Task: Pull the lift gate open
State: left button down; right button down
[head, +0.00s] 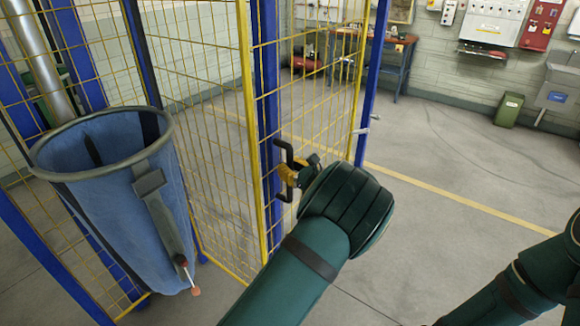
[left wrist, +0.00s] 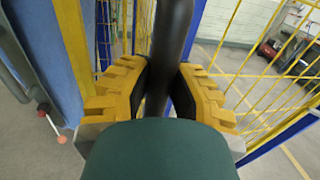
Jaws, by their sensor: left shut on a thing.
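The lift gate (head: 310,110) is a yellow mesh panel in a blue frame, standing ajar to the right of the yellow post (head: 247,120). A dark bar handle (head: 281,155) sits on its blue upright. My left gripper (head: 287,174) is at this handle, partly hidden by my own wrist. In the left wrist view its yellow fingers (left wrist: 162,95) are shut on the dark handle bar (left wrist: 172,45), one on each side. My right arm shows at the lower right of the head view, but its gripper is out of the picture.
A blue sling bag (head: 120,210) with a dark rim hangs on the left by the yellow mesh fence (head: 195,110). A workbench (head: 395,50) and a green bin (head: 508,110) stand at the back wall. The floor right of the gate is clear.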

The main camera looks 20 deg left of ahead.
dwell(0.3)
pick_arm(q)
jog(key=c, duration=0.8)
grip_release()
jog(key=shift+c, duration=0.2)
jog(key=v, duration=1.2)
jog(key=shift+s+f, duration=0.1)
